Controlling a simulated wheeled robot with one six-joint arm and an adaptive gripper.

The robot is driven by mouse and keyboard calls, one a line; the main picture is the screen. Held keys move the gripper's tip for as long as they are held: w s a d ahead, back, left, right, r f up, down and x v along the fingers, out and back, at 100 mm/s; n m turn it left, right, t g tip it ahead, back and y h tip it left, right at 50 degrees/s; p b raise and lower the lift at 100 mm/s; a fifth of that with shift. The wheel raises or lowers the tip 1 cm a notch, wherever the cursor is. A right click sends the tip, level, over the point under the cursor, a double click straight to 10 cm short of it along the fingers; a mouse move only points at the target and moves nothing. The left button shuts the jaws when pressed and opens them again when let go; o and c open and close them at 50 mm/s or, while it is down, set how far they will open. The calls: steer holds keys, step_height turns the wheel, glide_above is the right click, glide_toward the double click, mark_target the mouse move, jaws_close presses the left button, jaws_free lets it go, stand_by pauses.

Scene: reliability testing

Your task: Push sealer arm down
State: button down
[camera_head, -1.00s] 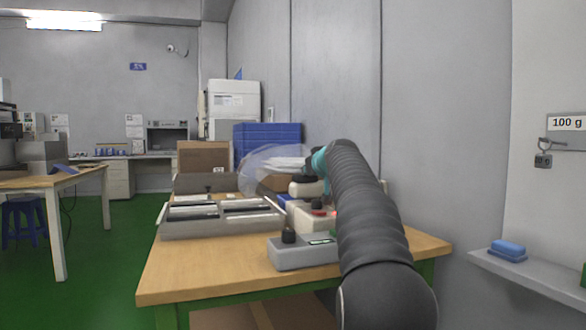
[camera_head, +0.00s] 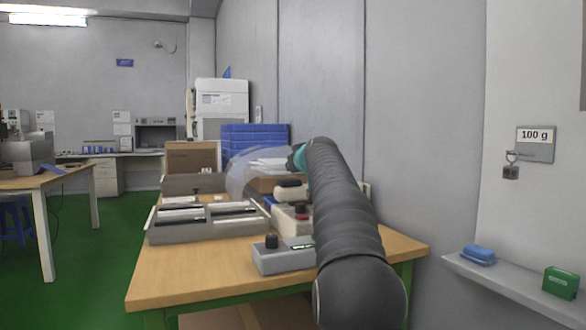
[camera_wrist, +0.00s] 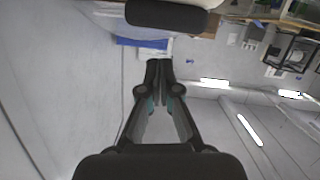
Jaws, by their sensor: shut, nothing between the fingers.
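In the wrist view a dark rounded bar (camera_wrist: 167,15), which looks like the sealer arm's black part, crosses the top edge. My gripper (camera_wrist: 159,66) is shut and empty, its fingertips just below that bar in the picture. I cannot tell whether they touch it. In the head view the fingers are hidden by my own arm.
A grey compartment tray (camera_head: 205,232) lies left of the sealer. A grey control box (camera_head: 280,258) with a black knob stands in front. A translucent curved sheet (camera_head: 240,178), blue crates (camera_head: 255,140) and a cardboard box (camera_head: 192,156) are behind. The wall is close on the right.

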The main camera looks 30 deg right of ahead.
steer(key=r+b+v, duration=0.1)
steer(key=b+v, duration=0.1)
steer(key=v, duration=0.8)
steer(key=shift+b, duration=0.35)
steer(key=shift+s+d+r, duration=0.1)
steer(key=shift+r, duration=0.05)
